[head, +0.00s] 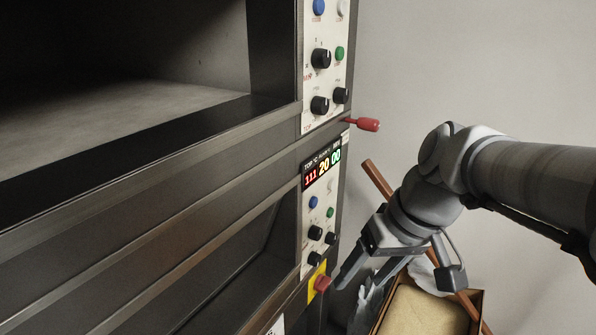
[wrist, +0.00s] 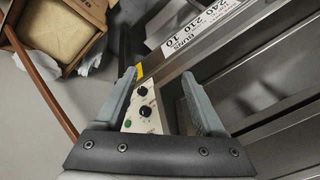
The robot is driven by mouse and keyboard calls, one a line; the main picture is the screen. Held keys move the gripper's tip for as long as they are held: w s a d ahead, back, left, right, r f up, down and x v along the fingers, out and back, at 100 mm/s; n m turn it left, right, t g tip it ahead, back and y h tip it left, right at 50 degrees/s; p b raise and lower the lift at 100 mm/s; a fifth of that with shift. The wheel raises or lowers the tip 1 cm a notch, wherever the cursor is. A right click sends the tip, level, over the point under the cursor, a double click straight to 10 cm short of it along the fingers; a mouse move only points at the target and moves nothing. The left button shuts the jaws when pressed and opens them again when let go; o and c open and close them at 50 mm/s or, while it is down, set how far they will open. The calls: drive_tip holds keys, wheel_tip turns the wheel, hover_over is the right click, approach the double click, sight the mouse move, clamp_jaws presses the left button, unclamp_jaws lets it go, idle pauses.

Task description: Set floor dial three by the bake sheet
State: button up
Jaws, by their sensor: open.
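The lower oven control panel (head: 319,215) has a lit display (head: 322,170) reading 111, 20 and 00, and black dials (head: 315,233) below it. I cannot read which is the floor dial or which deck is three. In the wrist view, two black dials (wrist: 143,91) and (wrist: 145,111) show on a cream panel between the fingers. The bake sheet (wrist: 192,30), white with BUNS and numbers, appears rotated there; a cut-off white piece (head: 276,326) shows at the head view's bottom. My gripper (head: 362,280) is open and empty, right of the panel; its fingers (wrist: 160,78) frame the dials.
A red button (head: 321,283) on a yellow plate sits below the panel. A red handle (head: 366,124) juts out above. An upper panel (head: 322,60) has more dials.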

drive_tip(key=w+f+g+y+b, duration=0.1)
drive_tip(key=w+f+y+b, duration=0.35)
drive_tip(key=w+f, duration=0.3)
drive_tip(key=t+y+b, duration=0.8)
drive_tip(key=b, duration=0.1)
approach(335, 239)
drive_tip(key=shift+n+h, duration=0.25)
drive_tip(key=shift+n, duration=0.05)
drive_tip(key=b+x, duration=0.1)
drive_tip(key=x, duration=0.7)
drive_tip(key=shift+w+a+b, duration=0.15)
drive_tip(key=shift+w+b, duration=0.1)
drive_tip(key=shift+b, duration=0.15)
drive_tip(key=shift+c, duration=0.4)
clamp_jaws()
